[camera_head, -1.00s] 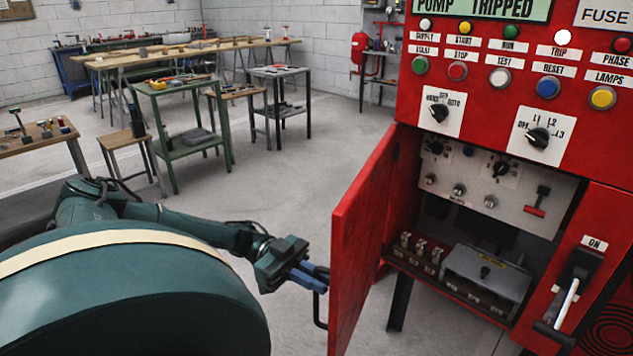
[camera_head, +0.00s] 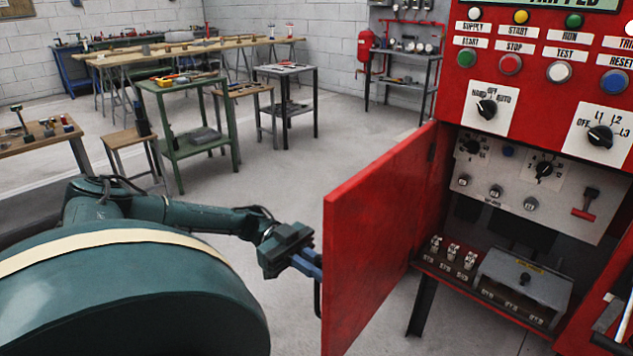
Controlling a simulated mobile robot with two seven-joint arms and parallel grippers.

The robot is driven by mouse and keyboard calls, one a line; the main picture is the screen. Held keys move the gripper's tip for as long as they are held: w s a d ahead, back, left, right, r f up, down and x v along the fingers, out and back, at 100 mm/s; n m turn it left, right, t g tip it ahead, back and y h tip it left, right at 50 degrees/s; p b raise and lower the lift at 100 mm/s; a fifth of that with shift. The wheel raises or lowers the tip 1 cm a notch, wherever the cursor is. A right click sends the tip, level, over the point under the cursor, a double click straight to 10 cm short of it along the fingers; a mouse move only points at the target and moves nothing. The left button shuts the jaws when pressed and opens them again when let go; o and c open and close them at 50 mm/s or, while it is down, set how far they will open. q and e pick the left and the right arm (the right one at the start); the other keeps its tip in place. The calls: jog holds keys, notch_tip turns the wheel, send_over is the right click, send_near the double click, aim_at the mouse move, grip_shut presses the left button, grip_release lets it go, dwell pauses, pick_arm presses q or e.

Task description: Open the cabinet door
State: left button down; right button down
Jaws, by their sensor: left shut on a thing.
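The red cabinet door (camera_head: 372,245) stands swung open to the left of the red cabinet (camera_head: 462,92), hinged on the cabinet's left side. My left gripper (camera_head: 306,264) is at the door's outer edge, its blue fingers shut on the dark door handle (camera_head: 317,298), which is mostly hidden behind the fingers and the door edge. Inside the cabinet show a grey panel (camera_head: 560,205) with knobs and a red lever, several small fuses or terminals (camera_head: 450,256) and a grey box (camera_head: 524,285).
The cabinet's upper face carries buttons and rotary switches (camera_head: 487,108). Free floor (camera_head: 280,185) lies left of and behind the door. A green table (camera_head: 188,150) and other workbenches stand farther back.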

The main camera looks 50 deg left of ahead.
pick_arm(q)
jog(key=shift+f, duration=0.1)
jog(key=c, duration=1.6)
grip_release()
pick_arm(e)
jog(key=shift+a, duration=0.1)
